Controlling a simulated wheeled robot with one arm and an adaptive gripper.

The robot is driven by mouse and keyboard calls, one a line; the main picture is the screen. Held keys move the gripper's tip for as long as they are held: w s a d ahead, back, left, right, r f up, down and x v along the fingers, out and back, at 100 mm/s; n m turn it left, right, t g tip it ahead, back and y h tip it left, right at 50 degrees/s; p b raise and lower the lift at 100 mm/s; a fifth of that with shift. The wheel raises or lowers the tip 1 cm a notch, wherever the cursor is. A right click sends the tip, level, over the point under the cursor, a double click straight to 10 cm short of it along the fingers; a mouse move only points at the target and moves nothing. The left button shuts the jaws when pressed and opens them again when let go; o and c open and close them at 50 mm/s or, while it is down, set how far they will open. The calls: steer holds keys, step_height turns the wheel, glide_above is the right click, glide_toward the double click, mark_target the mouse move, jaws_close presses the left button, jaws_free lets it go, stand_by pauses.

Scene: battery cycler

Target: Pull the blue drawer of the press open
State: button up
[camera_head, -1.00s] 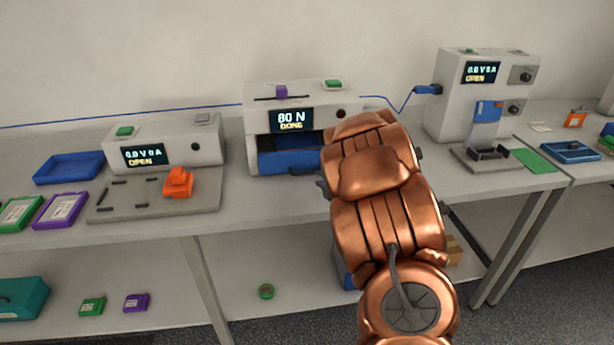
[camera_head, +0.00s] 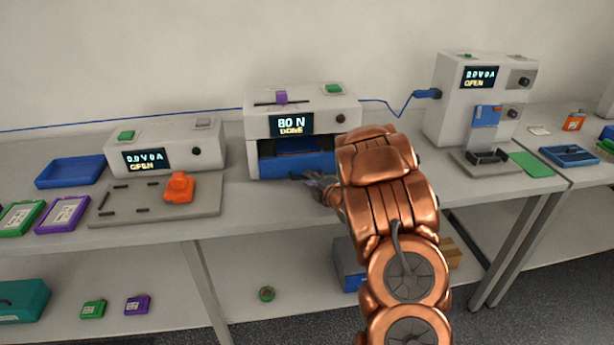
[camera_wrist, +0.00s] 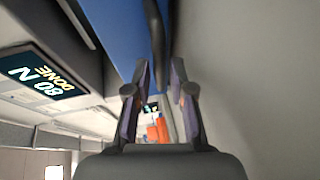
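The press (camera_head: 260,118) is a pale box whose display reads 80 N DONE. Its blue drawer (camera_head: 270,167) sits in the lower opening, with its front about level with the housing. The blue front (camera_wrist: 118,30) fills the upper middle of the wrist view. The drawer's dark handle bar (camera_wrist: 154,35) runs down from the top edge there, ending near my fingertips. My gripper (camera_head: 306,178) is in front of the drawer's right half. In the wrist view my gripper (camera_wrist: 160,75) has its two fingers apart, with the handle lined up between them. Whether they touch it is unclear.
A grey tester with a fixture plate (camera_head: 150,200) and an orange clamp (camera_head: 179,187) stands left of the press. A taller tester (camera_head: 450,110) stands right. The bench (camera_head: 250,205) in front of the press is clear apart from my arm.

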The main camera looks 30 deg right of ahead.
steer(key=shift+w+f, duration=0.25)
steer(key=shift+w, duration=0.7)
jaws_close()
